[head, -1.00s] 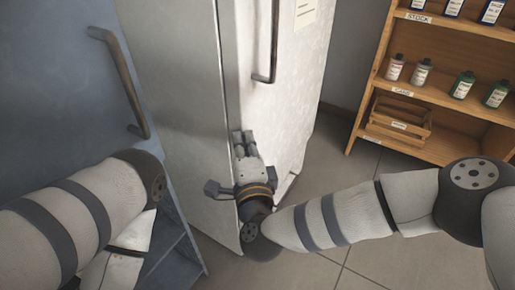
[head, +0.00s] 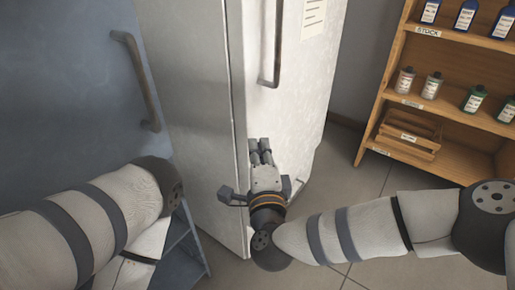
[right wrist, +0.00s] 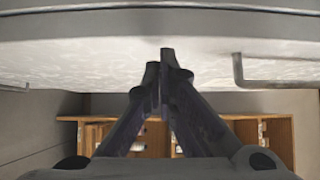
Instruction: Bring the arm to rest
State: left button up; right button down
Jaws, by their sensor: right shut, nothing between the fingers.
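My right gripper (head: 260,146) is in front of the white door of a tall cabinet (head: 292,105), low and left of its handle (head: 272,60). Its fingers are together with nothing between them. In the right wrist view the gripper (right wrist: 160,65) shows its fingertips meeting, with the white door (right wrist: 200,60) and its handle (right wrist: 262,82) beyond. I cannot tell whether the fingers touch the door. My left arm comes in at the left of the head view, and its gripper is not visible.
A blue-grey cabinet door with a handle (head: 138,80) stands at the left. A wooden shelf (head: 450,95) with several bottles and a wooden crate (head: 408,135) stands at the right. Tiled floor (head: 375,190) lies open between the white cabinet and the shelf.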

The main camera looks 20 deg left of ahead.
jog(key=s+a, duration=0.6)
jog(key=s+d+f+n+g+p, duration=0.5)
jog(key=s+d+f+n+g, duration=0.5)
jog(key=s+d+f, duration=0.55)
pick_arm(q)
jog(key=w+r+t+p, duration=0.3)
jog(key=w+r+p, duration=0.1)
jog(key=w+r, duration=0.5)
jog(key=shift+a+r, duration=0.2)
jog(key=shift+r, duration=0.25)
pick_arm(e)
jog(key=s+d+r+n+g+h, duration=0.2)
jog(key=s+d+g+h, duration=0.4)
jog(key=s+d, duration=2)
jog(key=n+g, duration=0.1)
jog(key=g, duration=0.2)
jog(key=shift+r+h, duration=0.3)
jog(key=shift+h, duration=0.1)
jog(key=shift+d, duration=0.1)
pick_arm(q)
jog(key=shift+s, duration=0.1)
